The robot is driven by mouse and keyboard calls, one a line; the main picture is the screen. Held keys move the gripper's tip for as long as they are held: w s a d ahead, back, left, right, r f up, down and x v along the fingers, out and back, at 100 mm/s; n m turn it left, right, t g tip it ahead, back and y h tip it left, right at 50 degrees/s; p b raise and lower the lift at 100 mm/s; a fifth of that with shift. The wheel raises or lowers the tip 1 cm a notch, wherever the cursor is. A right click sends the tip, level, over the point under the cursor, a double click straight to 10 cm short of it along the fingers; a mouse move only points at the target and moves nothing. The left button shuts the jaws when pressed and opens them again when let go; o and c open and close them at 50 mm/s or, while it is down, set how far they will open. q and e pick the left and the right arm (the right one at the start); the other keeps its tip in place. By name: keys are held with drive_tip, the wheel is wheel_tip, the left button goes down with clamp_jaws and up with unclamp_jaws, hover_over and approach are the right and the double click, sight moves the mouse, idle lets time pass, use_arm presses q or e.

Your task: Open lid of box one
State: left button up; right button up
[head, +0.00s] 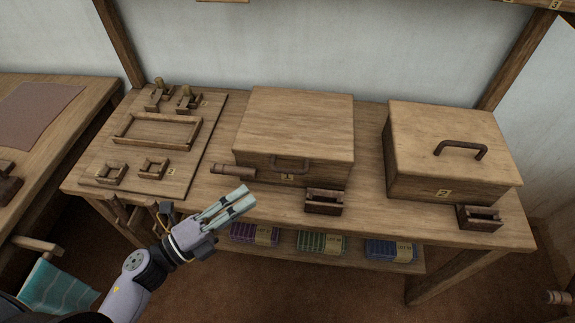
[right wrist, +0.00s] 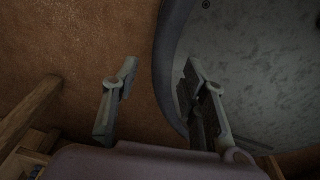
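The middle wooden box (head: 295,125) stands on the table with its lid down. A dark handle (head: 290,162) is on its front, with a small yellow tag (head: 287,177) below it whose number is too small to read. I take it as box one, since the box to its right (head: 420,150) has a tag that reads 2. My left gripper (head: 246,193) is in front of the middle box, low and left of its handle, apart from it; its fingers lie close together with nothing between them. My right gripper (right wrist: 160,68) is open and empty over the brown floor.
A short wooden cylinder (head: 232,170) lies left of the handle. Small wooden holders (head: 323,202) stand before both boxes. A wooden board (head: 190,150) with a frame and blocks is at left. Labelled coloured packs (head: 320,242) lie on the lower shelf.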

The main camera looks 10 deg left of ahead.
sight(289, 169)
use_arm(q)
drive_tip(key=p+x, duration=0.2)
drive_tip(key=x, duration=0.9)
drive_tip(key=shift+w+r, duration=0.1)
drive_tip(key=shift+w, duration=0.25)
drive_tip(key=shift+w+d+p, duration=0.3)
drive_tip(key=shift+d, duration=0.05)
use_arm(e)
drive_tip(key=r, duration=0.1)
drive_tip(key=w+r, duration=0.1)
drive_tip(key=r, duration=0.1)
drive_tip(key=shift+w+a, duration=0.35)
drive_tip(key=shift+a, duration=0.05)
use_arm(q)
drive_tip(key=shift+c, duration=0.6)
use_arm(e)
drive_tip(key=shift+s, duration=0.1)
use_arm(q)
drive_tip(key=c, duration=0.5)
clamp_jaws()
use_arm(e)
drive_tip(key=shift+d, duration=0.2)
